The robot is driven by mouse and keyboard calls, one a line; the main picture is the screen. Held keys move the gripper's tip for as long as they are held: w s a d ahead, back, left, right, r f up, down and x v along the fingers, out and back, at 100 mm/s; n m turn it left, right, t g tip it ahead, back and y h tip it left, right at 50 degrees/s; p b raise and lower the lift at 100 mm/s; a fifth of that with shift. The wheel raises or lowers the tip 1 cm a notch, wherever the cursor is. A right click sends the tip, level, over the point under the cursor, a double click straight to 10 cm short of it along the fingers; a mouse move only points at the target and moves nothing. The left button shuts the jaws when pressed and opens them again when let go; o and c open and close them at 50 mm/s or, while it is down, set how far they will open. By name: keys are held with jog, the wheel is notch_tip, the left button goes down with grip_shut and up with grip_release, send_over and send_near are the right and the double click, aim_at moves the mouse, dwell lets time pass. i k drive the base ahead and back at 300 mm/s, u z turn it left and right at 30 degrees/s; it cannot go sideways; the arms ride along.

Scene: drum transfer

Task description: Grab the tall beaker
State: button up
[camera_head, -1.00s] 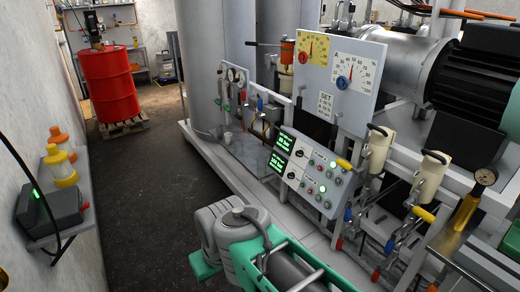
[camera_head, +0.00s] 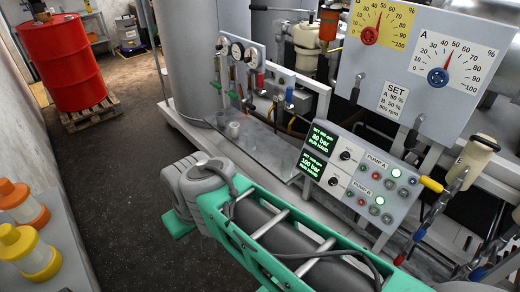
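Two small pale cup-like vessels stand close together on a metal tray (camera_head: 262,150) beside the big grey tank; the nearer one (camera_head: 233,129) shows most clearly. They are too small to tell for sure whether one is the tall beaker. My arm, with grey joints and a green frame, reaches across the bottom middle, in front of the tray. My gripper's fingers do not show.
A control panel (camera_head: 358,178) with green displays stands right of my arm. A red drum (camera_head: 62,62) sits on a wooden pallet (camera_head: 92,112) at the upper left. Yellow and orange containers stand on a shelf at the lower left. The dark floor (camera_head: 120,170) between is clear.

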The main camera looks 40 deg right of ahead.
aim_at(288, 161)
jog(key=i, duration=3.15)
jog(key=z, duration=2.1)
jog(key=i, duration=0.5)
